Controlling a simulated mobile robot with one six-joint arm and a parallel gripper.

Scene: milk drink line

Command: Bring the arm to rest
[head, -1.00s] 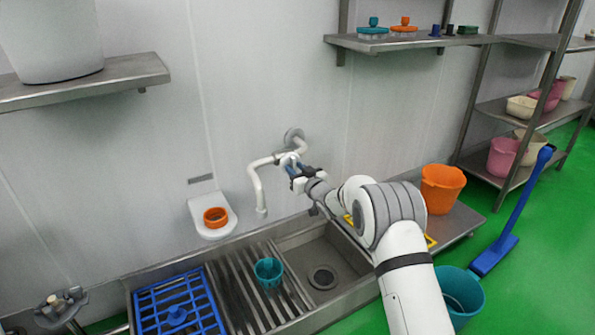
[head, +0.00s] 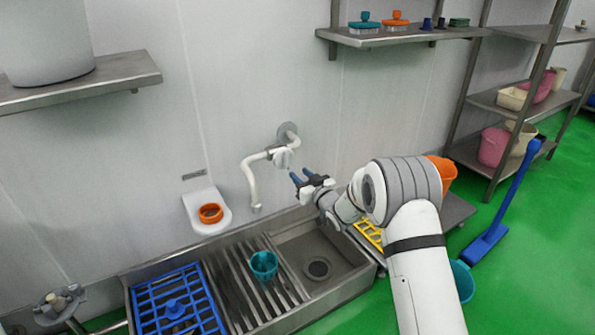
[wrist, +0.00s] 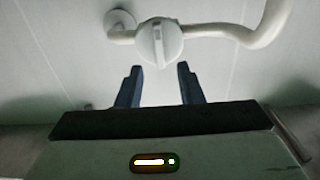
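My gripper (head: 301,177) is at the end of my white arm, above the back edge of the sink basin. Its two blue fingers are apart with nothing between them. In the wrist view the open gripper (wrist: 159,88) points at the wall. The white tap pipe (head: 251,180) with its round valve knob (head: 282,157) is on the wall just beyond the fingertips. The valve knob also shows in the wrist view (wrist: 160,43), ahead of the fingers with a gap between.
The sink (head: 341,277) has a teal cup (head: 264,265) on its slats and a blue rack (head: 150,302) at left. An orange ring (head: 210,213) sits on a wall holder. A yellow item (head: 368,234), orange bucket (head: 446,172) and blue-handled tool (head: 507,205) are around my arm. Shelves stand right.

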